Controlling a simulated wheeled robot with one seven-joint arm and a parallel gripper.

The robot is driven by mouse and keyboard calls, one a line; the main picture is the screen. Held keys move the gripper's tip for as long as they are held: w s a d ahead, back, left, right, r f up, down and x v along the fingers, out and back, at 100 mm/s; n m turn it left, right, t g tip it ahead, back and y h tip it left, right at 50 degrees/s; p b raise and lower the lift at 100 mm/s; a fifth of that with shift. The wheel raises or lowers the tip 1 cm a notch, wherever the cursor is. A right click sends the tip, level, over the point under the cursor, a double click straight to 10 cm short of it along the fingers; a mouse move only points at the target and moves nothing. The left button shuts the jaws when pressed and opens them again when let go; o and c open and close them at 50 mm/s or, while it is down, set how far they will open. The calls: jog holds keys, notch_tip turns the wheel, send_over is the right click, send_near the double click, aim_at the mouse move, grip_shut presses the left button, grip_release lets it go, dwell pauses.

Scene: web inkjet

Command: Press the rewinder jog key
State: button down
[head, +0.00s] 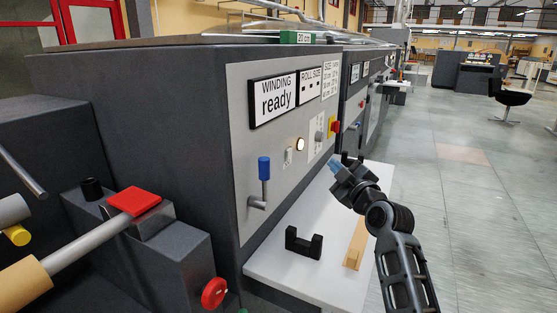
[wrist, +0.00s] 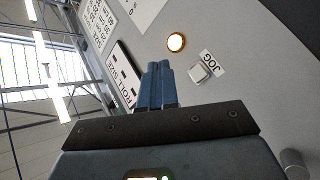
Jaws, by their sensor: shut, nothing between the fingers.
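The jog key is a small white square button (wrist: 200,73) beside a label reading JOG in the wrist view. It also shows on the panel in the head view (head: 288,156), below and left of a lit round lamp (head: 300,144). The lamp glows orange-white in the wrist view (wrist: 176,42), next to the key. My gripper (head: 334,165) is shut and empty, in front of the panel and right of the key in the head view. In the wrist view its blue fingertips (wrist: 159,70) are together, left of the key. I cannot tell the gap to the panel.
A sign (head: 275,97) reads WINDING ready. A blue-handled lever (head: 264,169) sticks out below the key.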

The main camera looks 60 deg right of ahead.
aim_at(290, 154)
jog(key=shift+w+d+r, duration=0.1)
dwell(0.3)
jog(key=w+p, duration=0.7)
jog(key=w, duration=0.1)
jog(key=shift+w+a, duration=0.35)
dwell(1.9)
jog(key=shift+w, duration=0.4)
